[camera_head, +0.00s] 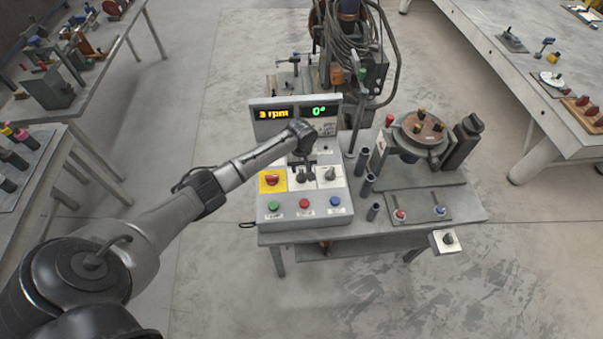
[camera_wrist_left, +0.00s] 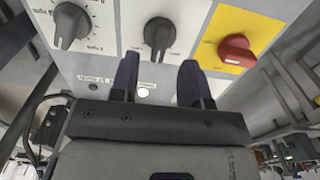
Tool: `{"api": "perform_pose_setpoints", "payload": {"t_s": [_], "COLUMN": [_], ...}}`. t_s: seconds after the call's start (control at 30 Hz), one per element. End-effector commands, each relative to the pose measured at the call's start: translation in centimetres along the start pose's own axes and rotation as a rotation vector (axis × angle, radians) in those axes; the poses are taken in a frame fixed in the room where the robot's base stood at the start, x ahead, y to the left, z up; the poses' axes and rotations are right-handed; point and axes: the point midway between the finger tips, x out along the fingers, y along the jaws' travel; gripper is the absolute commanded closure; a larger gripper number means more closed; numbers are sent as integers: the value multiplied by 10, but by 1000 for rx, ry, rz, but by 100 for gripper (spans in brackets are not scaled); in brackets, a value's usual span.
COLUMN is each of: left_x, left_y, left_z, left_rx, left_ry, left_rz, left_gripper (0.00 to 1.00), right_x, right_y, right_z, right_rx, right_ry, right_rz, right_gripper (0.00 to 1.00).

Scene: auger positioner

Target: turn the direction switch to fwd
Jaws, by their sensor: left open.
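The control box (camera_head: 304,208) stands on the bench's left side. A dark middle knob, which seems to be the direction switch (camera_wrist_left: 158,36), sits on a white plate in the left wrist view. It also shows below my gripper in the head view (camera_head: 301,178). In the wrist view its pointer runs roughly up and down; its labels are too small to read. My left gripper (camera_wrist_left: 158,82) is open, its two dark fingers pointing at the panel on either side of the knob's line, with the knob apparently just beyond the tips. My right gripper is not in view.
A red knob on a yellow plate (camera_head: 271,180) and a dial knob (camera_head: 330,174) flank the middle knob. Green, red and blue buttons (camera_head: 305,204) line the box's front. The display (camera_head: 293,112) reads 3 rpm and 0°. A round fixture (camera_head: 420,131) stands to the right.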

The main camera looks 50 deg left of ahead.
Motion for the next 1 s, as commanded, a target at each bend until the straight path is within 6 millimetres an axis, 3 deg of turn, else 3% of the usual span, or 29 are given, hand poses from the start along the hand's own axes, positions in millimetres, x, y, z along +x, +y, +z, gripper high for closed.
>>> {"api": "perform_pose_setpoints", "payload": {"t_s": [0.1, 0.3, 0.77, 1.0], "left_x": [18, 36, 42, 42], "left_y": [0, 0, 0, 0], "left_z": [1, 0, 0, 0], "left_rx": [1, 1, 2, 2], "left_ry": [-1, 0, 1, 1], "left_rz": [-2, 0, 0, 0], "left_gripper": [57, 57, 57, 80], "right_x": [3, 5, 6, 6], "right_y": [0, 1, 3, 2], "right_z": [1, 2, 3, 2], "right_rx": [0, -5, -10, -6], "right_ry": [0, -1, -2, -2], "right_rz": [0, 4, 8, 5], "right_gripper": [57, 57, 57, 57]}}
